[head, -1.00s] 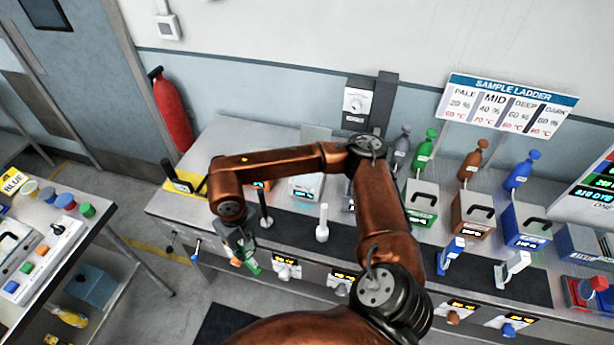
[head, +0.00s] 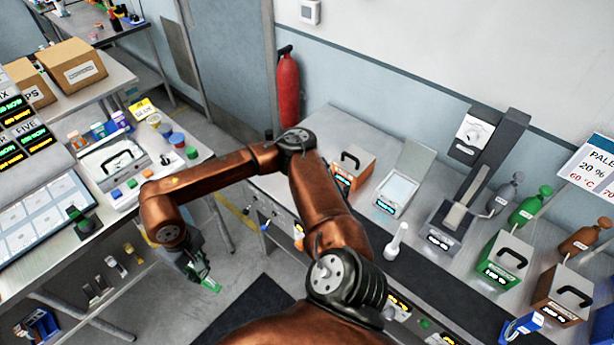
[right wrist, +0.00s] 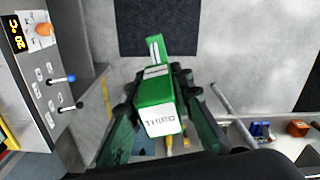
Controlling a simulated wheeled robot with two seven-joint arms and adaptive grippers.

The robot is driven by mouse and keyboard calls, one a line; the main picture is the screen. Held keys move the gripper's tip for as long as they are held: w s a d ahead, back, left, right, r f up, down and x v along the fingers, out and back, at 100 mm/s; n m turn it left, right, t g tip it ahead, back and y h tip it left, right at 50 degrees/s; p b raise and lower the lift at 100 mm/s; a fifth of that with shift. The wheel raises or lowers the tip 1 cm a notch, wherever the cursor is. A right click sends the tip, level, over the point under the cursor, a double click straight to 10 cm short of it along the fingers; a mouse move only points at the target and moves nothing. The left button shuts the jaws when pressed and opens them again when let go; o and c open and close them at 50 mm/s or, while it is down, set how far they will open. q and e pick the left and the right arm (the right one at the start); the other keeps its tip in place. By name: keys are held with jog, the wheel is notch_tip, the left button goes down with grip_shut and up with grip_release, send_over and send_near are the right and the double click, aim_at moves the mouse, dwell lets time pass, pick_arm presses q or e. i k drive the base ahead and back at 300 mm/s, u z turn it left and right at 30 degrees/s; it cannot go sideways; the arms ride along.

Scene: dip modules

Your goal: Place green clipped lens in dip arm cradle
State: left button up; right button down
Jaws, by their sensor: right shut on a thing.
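My right gripper (head: 196,268) is shut on the green clipped lens (head: 208,284) and holds it over the floor, in the gap between the two benches. In the right wrist view the green clip (right wrist: 155,102) sits between the black fingers; its white end reads "THIRD" and a narrow green part points away. The lens itself is not clear. On the right bench stand a white post (head: 397,240) and a grey upright unit with a sloping arm (head: 467,200). I cannot tell which part is the dip arm cradle. My left gripper is not in view.
The left bench holds a panelled tray (head: 45,225) with a green piece on it, a white box (head: 112,160) and coloured jars. An orange unit (head: 352,170), an open-lidded white unit (head: 398,190) and a green tank (head: 503,262) stand on the right bench. Floor lies between.

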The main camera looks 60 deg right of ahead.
aim_at(454, 217)
jog(key=k, duration=1.1)
jog(key=z, duration=1.3)
